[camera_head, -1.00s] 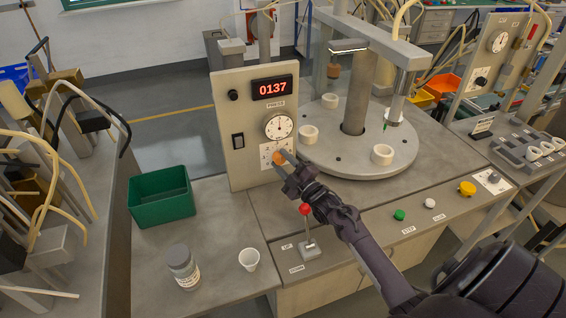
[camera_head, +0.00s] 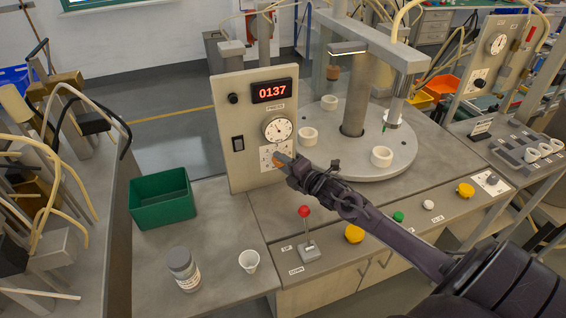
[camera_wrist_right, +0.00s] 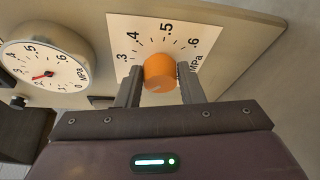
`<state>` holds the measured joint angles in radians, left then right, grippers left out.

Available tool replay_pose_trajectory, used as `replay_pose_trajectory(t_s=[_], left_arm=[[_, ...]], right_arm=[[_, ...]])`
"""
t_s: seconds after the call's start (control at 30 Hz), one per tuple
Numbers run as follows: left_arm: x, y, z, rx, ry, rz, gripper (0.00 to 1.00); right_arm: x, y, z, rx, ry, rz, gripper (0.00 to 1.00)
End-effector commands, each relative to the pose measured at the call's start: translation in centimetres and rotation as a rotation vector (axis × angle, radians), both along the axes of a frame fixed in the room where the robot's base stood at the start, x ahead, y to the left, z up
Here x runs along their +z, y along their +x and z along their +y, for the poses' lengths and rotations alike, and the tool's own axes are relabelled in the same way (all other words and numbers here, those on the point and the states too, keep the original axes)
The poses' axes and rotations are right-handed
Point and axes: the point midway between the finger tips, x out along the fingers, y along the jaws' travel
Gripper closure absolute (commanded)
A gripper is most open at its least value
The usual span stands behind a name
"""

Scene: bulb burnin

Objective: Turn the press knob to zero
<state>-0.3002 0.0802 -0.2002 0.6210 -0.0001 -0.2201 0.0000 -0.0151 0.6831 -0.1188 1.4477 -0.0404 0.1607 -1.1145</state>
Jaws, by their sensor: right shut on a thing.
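The orange press knob (camera_head: 277,160) sits on a white scale plate (camera_head: 266,154) low on the grey panel, below a round pressure gauge (camera_head: 278,129). In the right wrist view the knob (camera_wrist_right: 160,71) is between the two fingers of my right gripper (camera_wrist_right: 160,88), which is shut on it. The scale there shows .3 to .6 and MPa; its lower part is hidden. A pale mark shows at the knob's lower edge. The gauge (camera_wrist_right: 46,68) is partly in that view, with a short red needle off zero. My left gripper is in neither view.
A red display (camera_head: 271,91) above the gauge reads 0137. A red-tipped lever (camera_head: 304,212) and a yellow button (camera_head: 354,233) stand close below my right forearm. A round turntable (camera_head: 340,165) is behind it. A green bin (camera_head: 161,200) and white cup (camera_head: 249,260) are left.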

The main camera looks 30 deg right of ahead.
Motion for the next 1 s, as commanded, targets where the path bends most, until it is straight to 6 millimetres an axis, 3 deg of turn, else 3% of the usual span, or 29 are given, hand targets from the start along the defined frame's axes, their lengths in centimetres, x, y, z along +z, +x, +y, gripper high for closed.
replay_pose_trajectory(t_s=[0.57, 1.0], left_arm=[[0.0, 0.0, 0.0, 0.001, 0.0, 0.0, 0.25], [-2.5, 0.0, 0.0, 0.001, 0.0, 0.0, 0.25]], right_arm=[[0.2, 0.0, 0.3, 0.004, -0.536, 0.131, 0.88], [0.0, 0.1, 0.5, 0.004, -0.942, 0.228, 0.88]])
